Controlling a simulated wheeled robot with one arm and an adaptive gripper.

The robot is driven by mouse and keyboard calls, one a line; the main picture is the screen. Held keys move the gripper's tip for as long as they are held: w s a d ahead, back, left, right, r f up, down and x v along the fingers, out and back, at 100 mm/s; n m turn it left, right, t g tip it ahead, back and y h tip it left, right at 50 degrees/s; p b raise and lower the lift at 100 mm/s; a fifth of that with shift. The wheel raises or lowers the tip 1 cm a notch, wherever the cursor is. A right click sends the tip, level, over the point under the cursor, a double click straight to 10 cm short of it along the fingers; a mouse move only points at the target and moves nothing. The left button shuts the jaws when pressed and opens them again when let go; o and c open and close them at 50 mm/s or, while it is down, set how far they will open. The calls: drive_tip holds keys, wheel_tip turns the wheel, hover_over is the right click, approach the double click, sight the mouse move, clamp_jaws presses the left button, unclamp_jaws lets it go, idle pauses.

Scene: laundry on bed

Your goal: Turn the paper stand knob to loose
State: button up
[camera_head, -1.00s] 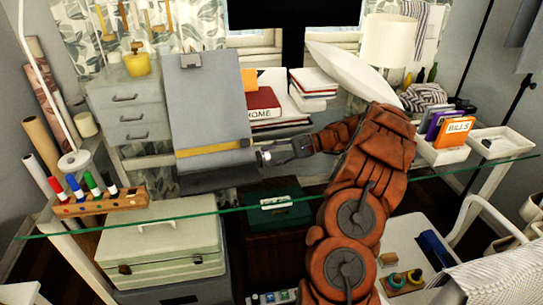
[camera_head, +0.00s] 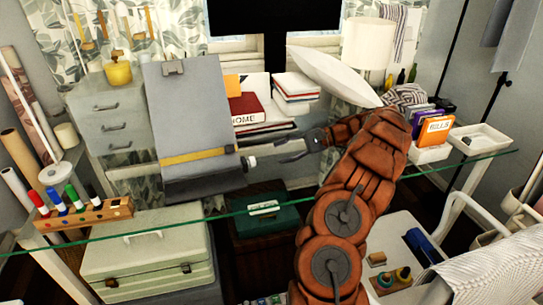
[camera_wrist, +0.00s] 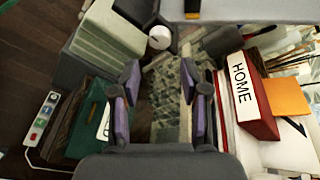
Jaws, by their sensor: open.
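The grey paper stand (camera_head: 190,110) stands upright on the glass desk, with a yellow strip across its lower part. Its small white knob (camera_head: 250,162) sticks out at the lower right side. My gripper (camera_head: 278,150) is open and empty, just right of the knob and apart from it. In the wrist view the round white knob (camera_wrist: 160,37) is ahead of my open fingers (camera_wrist: 159,82), roughly centred between them. Part of the stand (camera_wrist: 270,10) shows along the top of the wrist view. The picture does not tell how tight the knob is.
A red book (camera_head: 247,107) and other books lie behind my gripper. A wooden marker holder (camera_head: 85,212) is at the desk's left. White trays (camera_head: 478,139) are at the right. A green box (camera_head: 265,222) and a pale case (camera_head: 145,255) are below the glass.

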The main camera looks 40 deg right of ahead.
drive_tip(key=shift+v, duration=1.5)
drive_tip(key=a+r+n+g+p, duration=0.1)
drive_tip(key=a+r+g, duration=0.15)
drive_tip(key=a, duration=0.35)
drive_tip(key=w+a+r+n+g+p, duration=0.1)
drive_tip(key=a+r+n, duration=0.15)
drive_tip(key=a, duration=0.35)
drive_tip(key=a+r+g+p, duration=0.1)
drive_tip(key=a+r, duration=0.3)
drive_tip(key=a, duration=0.2)
drive_tip(key=s+a+r+n+g+h+p, duration=0.1)
drive_tip(key=s+a+r+n+g+h, duration=0.1)
drive_tip(key=s+a, duration=0.35)
drive_tip(key=s+a+r+n+g+h+p, duration=0.1)
drive_tip(key=s+a+n+g+p, duration=0.1)
drive_tip(key=a, duration=0.7)
drive_tip(key=s+a+r+n+g+h+p, duration=0.1)
drive_tip(key=s+a+n+h, duration=0.15)
drive_tip(key=s, duration=0.35)
drive_tip(key=s+a+n+g+h+p, duration=0.1)
drive_tip(key=s+a+h+p, duration=0.15)
drive_tip(key=s, duration=0.35)
drive_tip(key=s+d+n+h+p, duration=0.1)
drive_tip(key=s+h, duration=0.1)
drive_tip(key=s, duration=0.4)
drive_tip(key=s+d+f+n+t+h+p, duration=0.1)
drive_tip(key=s+n+h, duration=0.1)
drive_tip(key=s, duration=0.5)
drive_tip(key=shift+d+h, duration=0.35)
drive_tip(key=shift+h, duration=0.05)
